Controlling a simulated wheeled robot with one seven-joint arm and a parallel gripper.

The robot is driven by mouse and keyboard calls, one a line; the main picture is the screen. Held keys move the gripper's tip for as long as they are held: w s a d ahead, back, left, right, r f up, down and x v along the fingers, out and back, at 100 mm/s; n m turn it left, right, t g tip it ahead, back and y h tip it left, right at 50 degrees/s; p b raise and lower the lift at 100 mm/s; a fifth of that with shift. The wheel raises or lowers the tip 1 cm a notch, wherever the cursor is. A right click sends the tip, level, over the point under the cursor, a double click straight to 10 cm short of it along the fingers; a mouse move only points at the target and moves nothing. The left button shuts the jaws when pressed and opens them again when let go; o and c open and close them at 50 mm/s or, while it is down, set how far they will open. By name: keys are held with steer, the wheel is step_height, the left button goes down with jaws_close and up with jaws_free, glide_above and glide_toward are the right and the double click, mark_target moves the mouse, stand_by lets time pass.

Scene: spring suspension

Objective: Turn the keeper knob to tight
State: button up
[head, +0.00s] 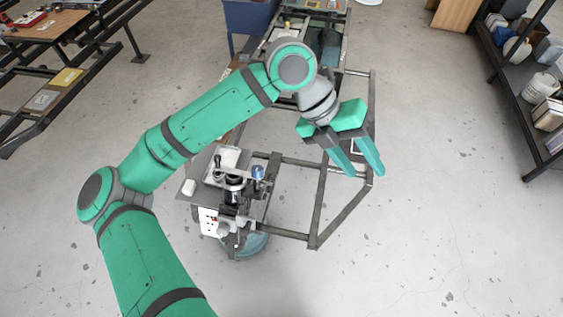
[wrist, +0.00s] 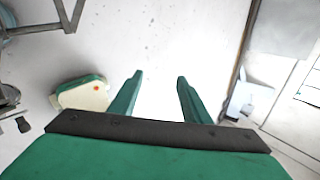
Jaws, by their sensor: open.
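My gripper (head: 364,171) is open and empty, high over the floor at the right end of the metal frame. Its two fingers also show apart in the wrist view (wrist: 160,77), with only pale floor between them. A small spring device (head: 233,184) stands on a grey bench plate left of my gripper, well apart from it. It carries a blue-topped knob (head: 257,172), a black-tipped lever (head: 217,160) and a pale round knob (head: 223,229) at its front panel. I cannot tell which of these is the keeper knob, or its setting.
A metal tube frame (head: 327,207) extends right of the device, below my gripper. A white block (head: 188,187) lies on the plate's left edge. A loaded shelf (head: 530,80) stands at right and a workbench (head: 45,30) at upper left. Floor at lower right is clear.

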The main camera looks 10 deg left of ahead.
steer(key=w+a+f+n+t+y, duration=0.1)
steer(key=a+y, duration=0.2)
steer(key=a, duration=0.4)
steer(key=w+a+f+n+y, duration=0.1)
steer(key=w+a+n+y, duration=0.1)
steer(key=a, duration=0.4)
steer(key=n+y, duration=0.2)
steer(key=y, duration=0.1)
glide_toward(258, 168)
steer(key=shift+m, duration=0.3)
steer(key=f, duration=0.8)
steer(key=shift+s+a+f, duration=0.15)
steer(key=shift+s+f, duration=0.05)
steer(key=shift+f, duration=0.1)
steer(key=c, duration=1)
